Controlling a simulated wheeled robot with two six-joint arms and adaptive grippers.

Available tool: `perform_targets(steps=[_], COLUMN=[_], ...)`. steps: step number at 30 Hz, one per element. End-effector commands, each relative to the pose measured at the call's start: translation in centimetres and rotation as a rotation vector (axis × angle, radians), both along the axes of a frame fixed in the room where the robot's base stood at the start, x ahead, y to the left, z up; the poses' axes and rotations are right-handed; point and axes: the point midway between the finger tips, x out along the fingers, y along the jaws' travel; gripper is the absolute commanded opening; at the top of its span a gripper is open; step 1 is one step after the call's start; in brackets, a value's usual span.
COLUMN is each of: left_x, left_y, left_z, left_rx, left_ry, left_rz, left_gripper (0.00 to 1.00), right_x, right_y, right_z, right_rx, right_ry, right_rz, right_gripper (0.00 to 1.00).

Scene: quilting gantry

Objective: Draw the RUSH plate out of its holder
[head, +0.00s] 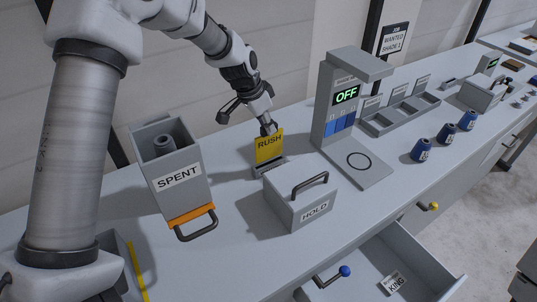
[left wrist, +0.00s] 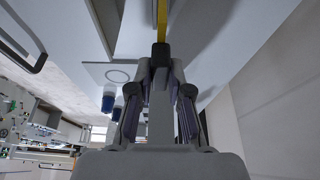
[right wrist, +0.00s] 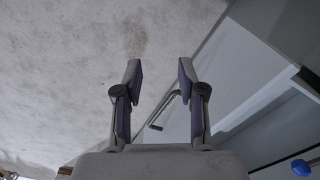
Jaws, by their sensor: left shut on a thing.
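My left gripper (head: 269,129) is shut on the top edge of the plate. In the left wrist view the fingers (left wrist: 161,55) close on the yellow plate (left wrist: 162,18), seen edge-on. My right gripper (right wrist: 160,75) is open and empty in the right wrist view, over the floor beside a cabinet front. It does not show in the head view.
A SPENT bin (head: 176,180) stands left of the holder. A grey HOLD box (head: 300,198) with a handle sits close in front. The OFF display stand (head: 345,110) is to the right, with blue-bodied spools (head: 421,151) beyond. An open drawer (head: 420,255) juts out below.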

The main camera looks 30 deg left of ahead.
Motion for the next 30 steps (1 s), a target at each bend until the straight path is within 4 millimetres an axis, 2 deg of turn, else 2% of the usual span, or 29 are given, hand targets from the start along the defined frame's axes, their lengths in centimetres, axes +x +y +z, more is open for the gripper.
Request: perform_targets(steps=[5,30], left_x=[0.0,0.0], left_y=[0.0,0.0], left_z=[0.4,7.1], left_rx=[0.000,0.000], left_ry=[0.000,0.000], left_rz=[0.000,0.001], left_gripper=[0.00,0.00], right_x=[0.0,0.0], right_y=[0.0,0.0], right_z=[0.3,5.7], right_rx=[0.000,0.000], right_ry=[0.000,0.000], right_rz=[0.000,0.000], right_gripper=[0.40,0.40])
